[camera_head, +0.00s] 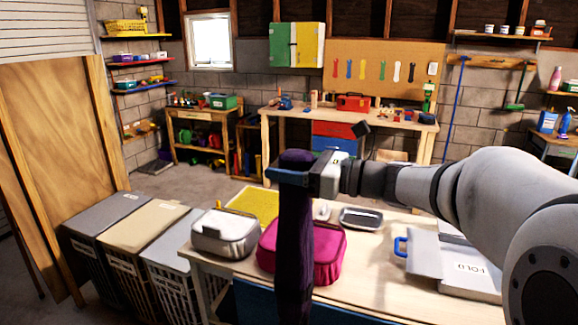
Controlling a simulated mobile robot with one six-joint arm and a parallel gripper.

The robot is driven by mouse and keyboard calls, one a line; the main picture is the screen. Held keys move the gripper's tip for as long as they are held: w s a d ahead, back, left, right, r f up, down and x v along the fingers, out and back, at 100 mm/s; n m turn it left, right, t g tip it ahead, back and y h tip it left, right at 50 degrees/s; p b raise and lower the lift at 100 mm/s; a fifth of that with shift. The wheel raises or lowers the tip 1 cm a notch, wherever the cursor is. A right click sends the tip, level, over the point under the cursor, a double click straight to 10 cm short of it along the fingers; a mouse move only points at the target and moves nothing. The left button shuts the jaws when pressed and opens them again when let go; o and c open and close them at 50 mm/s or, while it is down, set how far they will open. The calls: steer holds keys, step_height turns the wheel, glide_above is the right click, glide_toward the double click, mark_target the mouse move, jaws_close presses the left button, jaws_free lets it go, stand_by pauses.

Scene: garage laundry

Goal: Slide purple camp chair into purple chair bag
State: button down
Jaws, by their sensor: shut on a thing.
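A long dark purple bundle (295,245), which looks like the folded purple camp chair, hangs upright in front of the near table. My gripper (288,177) comes in from the right and is shut on it near its top. A short rounded purple end shows above the gripper. The bundle's lower end runs out of the bottom of the picture. I cannot pick out a separate purple chair bag. The bundle covers part of a magenta soft bin (328,255) on the table behind it.
The near table (375,285) also holds a grey lidded bin (225,233), a yellow mat (252,203), a grey tray (361,218) and a grey folding board (430,256). Three hampers (145,225) stand at left. A workbench (400,124) stands behind. Floor shows between them.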

mark_target(288, 202)
stand_by(0.5)
steer(key=shift+f+b, duration=0.6)
steer(key=shift+f, duration=0.2)
stand_by(0.4)
steer(key=shift+f+b, duration=0.95)
steer(key=shift+f, duration=0.5)
steer(key=shift+f+b, duration=1.15)
steer(key=shift+f, duration=0.5)
steer(key=shift+r, duration=0.1)
